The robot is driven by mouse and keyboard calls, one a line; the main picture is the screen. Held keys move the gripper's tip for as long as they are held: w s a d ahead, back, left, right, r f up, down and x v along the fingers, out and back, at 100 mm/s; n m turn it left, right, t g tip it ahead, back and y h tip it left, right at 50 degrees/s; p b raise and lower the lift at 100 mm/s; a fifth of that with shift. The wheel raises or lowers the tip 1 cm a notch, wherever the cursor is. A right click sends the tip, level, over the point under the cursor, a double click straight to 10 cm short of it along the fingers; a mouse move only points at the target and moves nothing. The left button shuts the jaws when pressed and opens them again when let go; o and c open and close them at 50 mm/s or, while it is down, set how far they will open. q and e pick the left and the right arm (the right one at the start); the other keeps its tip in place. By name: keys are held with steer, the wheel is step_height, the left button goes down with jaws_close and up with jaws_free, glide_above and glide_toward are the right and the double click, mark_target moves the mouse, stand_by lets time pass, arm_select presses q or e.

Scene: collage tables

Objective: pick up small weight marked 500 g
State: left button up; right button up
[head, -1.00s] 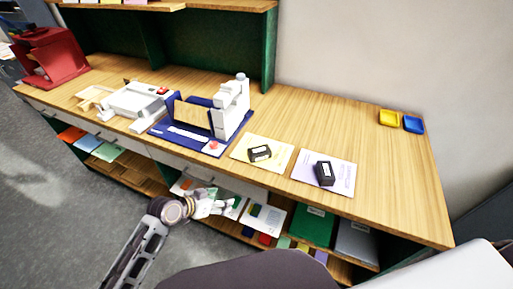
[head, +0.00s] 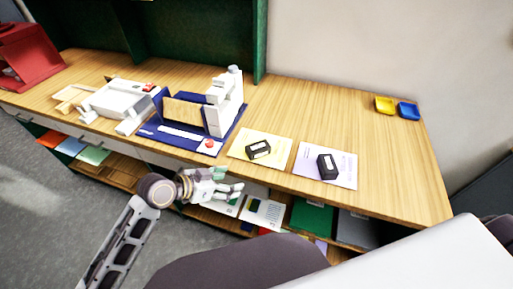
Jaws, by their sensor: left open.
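Two small black weights with white labels lie on the wooden table. The left weight (head: 258,149) is on a yellow sheet (head: 241,153), and the right weight (head: 327,167) is on a pale lilac sheet (head: 344,180). The label writing is too small to read, so I cannot tell which is marked 500 g. My left gripper (head: 236,191) is open and empty, in front of the table's front edge, to the lower left of both weights and apart from them. My right gripper is not in view.
A white device on a blue base (head: 222,117) stands left of the yellow sheet. A white machine (head: 121,98) is further left. Shelves with papers are under the tabletop (head: 415,190), which is clear between sheets and trays.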

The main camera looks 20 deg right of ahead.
arm_select(q)
steer(key=w+r+m+h, duration=0.1)
steer(key=w+r, duration=0.1)
steer(key=w+r+m+g, duration=0.1)
steer(key=r, duration=0.1)
steer(key=w+d+r+m+h, duration=0.1)
steer(key=w+r, duration=0.1)
steer(key=shift+w+r+g+h, duration=0.3)
steer(key=shift+r+g, duration=0.05)
steer(key=shift+g, duration=0.05)
steer(key=shift+w+a+r, duration=0.3)
steer(key=shift+w+r, duration=0.15)
steer(key=shift+w, duration=0.25)
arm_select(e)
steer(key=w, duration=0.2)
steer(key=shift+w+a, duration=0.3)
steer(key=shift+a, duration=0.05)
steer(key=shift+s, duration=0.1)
